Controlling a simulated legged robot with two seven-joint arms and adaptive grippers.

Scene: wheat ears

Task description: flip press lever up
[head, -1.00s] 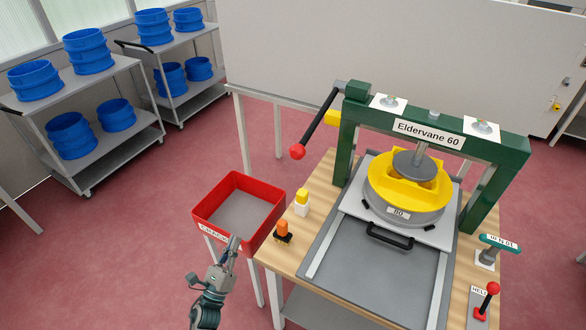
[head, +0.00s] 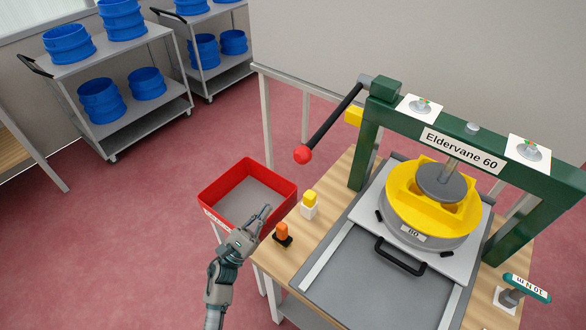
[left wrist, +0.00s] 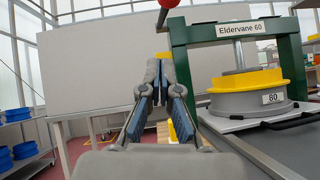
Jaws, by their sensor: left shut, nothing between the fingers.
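The press lever (head: 335,120) is a black bar with a red ball knob (head: 303,155). It slopes down to the left from its pivot on the green press frame (head: 372,130). My left gripper (head: 266,210) is shut and empty, below and left of the knob and apart from it, near the red bin's right side. In the left wrist view the shut fingers (left wrist: 164,65) point forward, with the red knob (left wrist: 168,3) just above them at the top edge. The press plate (head: 440,182) sits over a yellow-topped grey mould (head: 432,210). My right gripper is not in view.
A red bin (head: 215,185) stands left of the wooden press table (head: 275,255). A yellow-and-white block (head: 309,205) and an orange button (head: 282,234) sit on its left edge. A green-handled tool (head: 526,289) is at right. Blue tubs fill the carts behind.

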